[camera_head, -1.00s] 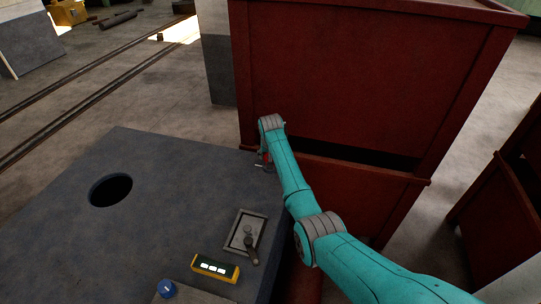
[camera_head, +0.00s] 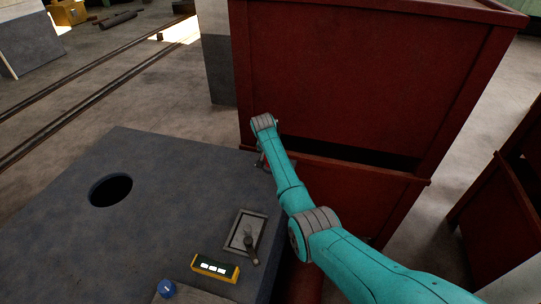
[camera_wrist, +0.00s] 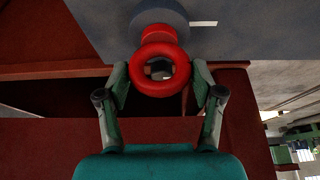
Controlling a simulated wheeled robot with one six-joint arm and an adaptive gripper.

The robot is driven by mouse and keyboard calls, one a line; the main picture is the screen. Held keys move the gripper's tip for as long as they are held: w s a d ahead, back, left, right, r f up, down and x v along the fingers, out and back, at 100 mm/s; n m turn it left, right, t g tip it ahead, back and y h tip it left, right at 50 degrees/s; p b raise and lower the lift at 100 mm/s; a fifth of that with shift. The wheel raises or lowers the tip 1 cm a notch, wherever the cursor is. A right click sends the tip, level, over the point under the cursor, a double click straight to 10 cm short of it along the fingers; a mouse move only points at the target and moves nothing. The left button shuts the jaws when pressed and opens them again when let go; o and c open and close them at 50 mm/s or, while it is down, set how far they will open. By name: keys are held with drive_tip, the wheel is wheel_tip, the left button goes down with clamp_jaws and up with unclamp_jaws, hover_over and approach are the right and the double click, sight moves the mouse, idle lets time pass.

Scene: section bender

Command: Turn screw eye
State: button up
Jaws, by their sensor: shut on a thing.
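The screw eye (camera_wrist: 160,90) is a red ring on a red neck, seen in the wrist view. Its neck meets a round blue-grey base (camera_wrist: 158,12) at the edge of a grey surface. My gripper (camera_wrist: 160,75) has one finger on each side of the ring and is shut on it. In the head view my gripper (camera_head: 262,161) is at the far right corner of the grey machine top (camera_head: 150,220). The screw eye is too small and covered to make out there.
A large red metal cabinet (camera_head: 330,70) stands close behind and right of my gripper. The machine top has a round hole (camera_head: 111,190), a plate with a small lever (camera_head: 246,232), a yellow-edged display box (camera_head: 215,267) and a blue knob (camera_head: 167,288).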

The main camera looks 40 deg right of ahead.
drive_tip(key=o, duration=1.1)
drive_tip(key=shift+o, duration=0.2)
drive_tip(key=v, duration=1.2)
